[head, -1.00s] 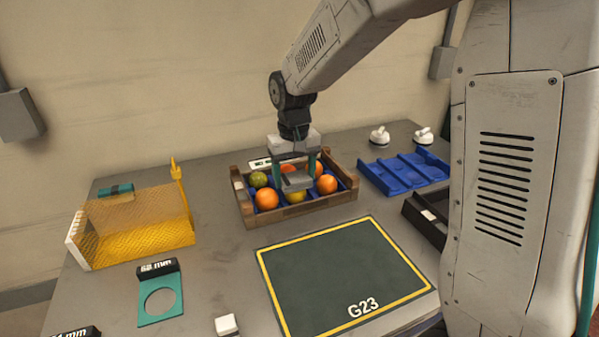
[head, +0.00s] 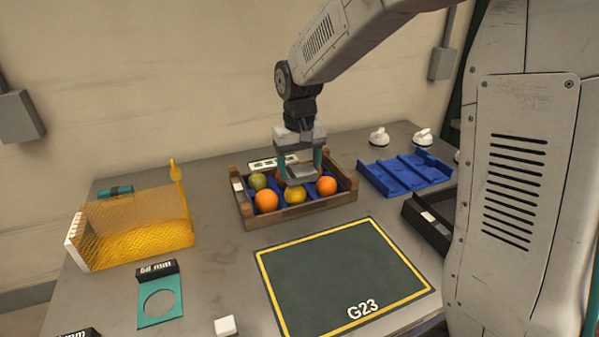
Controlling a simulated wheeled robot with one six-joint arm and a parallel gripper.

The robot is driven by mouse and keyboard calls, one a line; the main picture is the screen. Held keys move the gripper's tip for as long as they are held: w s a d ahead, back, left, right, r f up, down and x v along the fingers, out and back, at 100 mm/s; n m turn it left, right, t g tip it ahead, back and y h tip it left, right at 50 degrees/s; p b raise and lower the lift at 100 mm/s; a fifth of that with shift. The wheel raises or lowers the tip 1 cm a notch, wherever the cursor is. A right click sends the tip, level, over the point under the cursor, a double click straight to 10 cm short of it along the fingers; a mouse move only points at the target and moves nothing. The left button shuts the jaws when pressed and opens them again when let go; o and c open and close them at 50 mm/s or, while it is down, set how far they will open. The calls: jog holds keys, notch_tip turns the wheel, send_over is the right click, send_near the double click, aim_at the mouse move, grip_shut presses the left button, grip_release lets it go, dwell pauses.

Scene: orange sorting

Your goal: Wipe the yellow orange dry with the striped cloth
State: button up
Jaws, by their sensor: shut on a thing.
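The yellow orange (head: 294,195) sits in the front middle of a wooden crate (head: 290,212), between two deeper orange fruits. My gripper (head: 299,172) is just above and behind it, with its green fingers pointing down. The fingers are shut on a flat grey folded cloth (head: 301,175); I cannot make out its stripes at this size. The cloth overlaps the top of the yellow orange in the head view, and I cannot tell whether they touch. The cloth and fingers hide part of the crate's back row.
The crate also holds a greenish fruit (head: 258,181), an orange at left (head: 266,200) and one at right (head: 327,186). A blue tray (head: 405,173) is to the right, a yellow mesh bin (head: 135,230) to the left. A green mat (head: 340,270) lies clear in front.

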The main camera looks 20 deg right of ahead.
jog(key=shift+r, duration=2.4)
